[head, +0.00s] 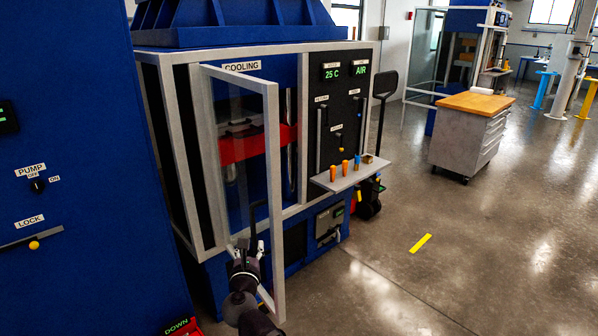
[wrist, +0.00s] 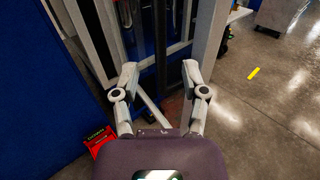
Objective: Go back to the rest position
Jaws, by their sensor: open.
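My gripper (head: 245,246) is at the lower part of the glass door (head: 272,175) of the cooling cabinet, in the head view. The door is swung open, with a pale frame and a dark handle (head: 255,216). In the wrist view my gripper (wrist: 160,82) has its two fingers spread apart. A dark upright bar, which looks like the door handle, shows between and beyond them. I cannot tell whether the fingers touch it. Nothing is gripped.
The cabinet's side shelf (head: 347,175) carries several orange-handled items. A red item marked DOWN (head: 182,328) is at lower left. A blue panel with PUMP and LOCK controls (head: 60,180) stands at left. A wheeled cart (head: 468,135) is at right. The floor right of the door is clear.

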